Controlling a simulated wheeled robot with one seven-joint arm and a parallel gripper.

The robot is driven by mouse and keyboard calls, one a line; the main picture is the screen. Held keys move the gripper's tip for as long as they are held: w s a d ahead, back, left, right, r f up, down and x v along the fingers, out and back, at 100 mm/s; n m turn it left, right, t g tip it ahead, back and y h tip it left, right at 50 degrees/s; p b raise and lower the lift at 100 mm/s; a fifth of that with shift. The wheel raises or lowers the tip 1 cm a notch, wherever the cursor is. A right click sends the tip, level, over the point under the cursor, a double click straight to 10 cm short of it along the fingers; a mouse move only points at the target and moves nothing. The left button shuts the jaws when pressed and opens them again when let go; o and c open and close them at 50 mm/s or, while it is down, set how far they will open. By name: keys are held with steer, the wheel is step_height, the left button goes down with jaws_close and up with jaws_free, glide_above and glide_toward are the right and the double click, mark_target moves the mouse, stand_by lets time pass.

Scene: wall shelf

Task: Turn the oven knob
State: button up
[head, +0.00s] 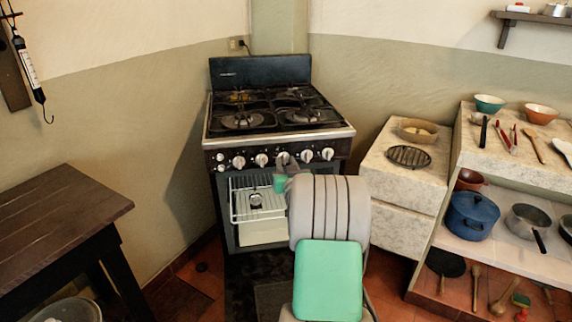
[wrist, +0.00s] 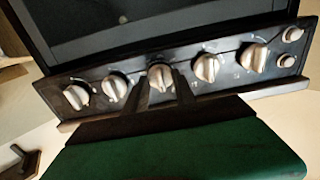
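The oven (head: 262,72) is a black stove with a row of silver knobs on its front panel. The middle knob (head: 282,157) sits just above and partly behind my gripper (head: 283,170) in the head view. In the wrist view, the two dark fingers of my gripper (wrist: 161,84) reach up to the panel, apart from each other. The middle knob (wrist: 160,76) shows between their tips, with a finger on each side. I cannot tell whether either finger touches it. My arm hides part of the oven front in the head view.
Other knobs stand close on both sides, such as one to the left (wrist: 117,90) and one to the right (wrist: 206,67). A white wire rack (head: 250,198) is at the oven front below. A dark wooden table (head: 60,212) stands left, and a stone counter (head: 398,170) right.

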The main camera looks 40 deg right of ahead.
jaws_close()
stand_by(0.6)
